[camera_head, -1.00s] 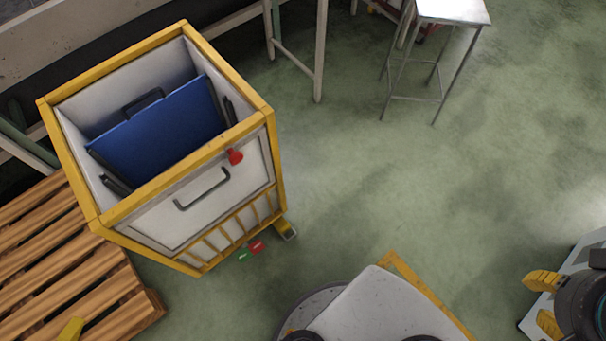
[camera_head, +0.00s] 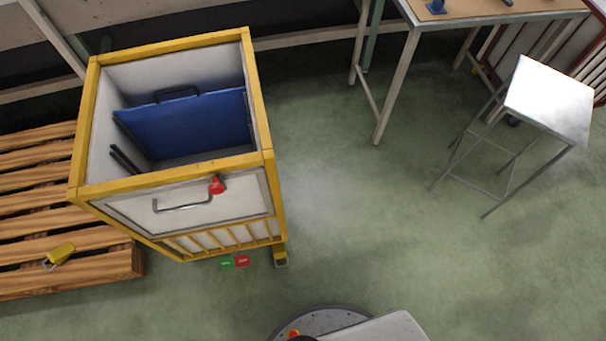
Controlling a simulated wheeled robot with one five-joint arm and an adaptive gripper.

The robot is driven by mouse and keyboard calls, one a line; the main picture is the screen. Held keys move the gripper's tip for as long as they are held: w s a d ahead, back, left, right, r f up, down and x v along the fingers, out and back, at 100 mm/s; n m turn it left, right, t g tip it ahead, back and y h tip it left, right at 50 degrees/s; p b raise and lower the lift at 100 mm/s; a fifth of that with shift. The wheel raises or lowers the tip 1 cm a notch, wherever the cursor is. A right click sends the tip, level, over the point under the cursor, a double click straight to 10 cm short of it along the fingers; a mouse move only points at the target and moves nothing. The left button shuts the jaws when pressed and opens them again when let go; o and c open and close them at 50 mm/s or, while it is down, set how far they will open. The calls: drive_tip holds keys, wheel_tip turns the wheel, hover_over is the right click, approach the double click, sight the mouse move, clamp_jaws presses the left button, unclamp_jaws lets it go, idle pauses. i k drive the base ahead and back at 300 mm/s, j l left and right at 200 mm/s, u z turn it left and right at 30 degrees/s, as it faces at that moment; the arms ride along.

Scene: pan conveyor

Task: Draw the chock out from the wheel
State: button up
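A small yellow chock (camera_head: 280,255) with a grey metal part at its lower end sits on the floor at the front right corner of the yellow-framed cart (camera_head: 262,115). The wheel beside it is hidden under the cart, so I cannot tell whether they touch. My gripper is not in view. The cart is a white-panelled bin with a grey handle and a red knob (camera_head: 217,185) on its front. A blue panel (camera_head: 190,125) stands inside it.
A second yellow wedge (camera_head: 61,253) with a metal loop lies on the wooden pallet (camera_head: 65,280) at left. Green (camera_head: 227,263) and red (camera_head: 243,261) labels show below the cart. A metal stool (camera_head: 550,100) and a workbench (camera_head: 480,20) stand at right. Floor between is clear.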

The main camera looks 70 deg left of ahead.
sight(279, 249)
drive_tip(key=i+j+z, duration=0.1)
drive_tip(key=z, duration=0.3)
drive_tip(key=i+j+z, duration=0.1)
drive_tip(key=z, duration=0.25)
drive_tip(key=i+j+z, duration=0.1)
drive_tip(key=z, duration=0.3)
drive_tip(key=j+z, duration=0.15)
drive_tip(key=z, duration=0.3)
drive_tip(key=j+z, duration=0.1)
drive_tip(key=z, duration=0.35)
drive_tip(key=j+z, duration=0.1)
drive_tip(key=z, duration=0.4)
drive_tip(key=k+j+z, duration=0.1)
drive_tip(key=z, duration=0.35)
drive_tip(key=j+z, duration=0.1)
drive_tip(key=z, duration=0.35)
drive_tip(key=k+z, duration=0.15)
drive_tip(key=z, duration=0.3)
drive_tip(key=k+z, duration=0.1)
drive_tip(key=z, duration=0.25)
drive_tip(key=k+z, duration=0.1)
drive_tip(key=z, duration=0.25)
drive_tip(key=k+z, duration=0.1)
drive_tip(key=z, duration=0.25)
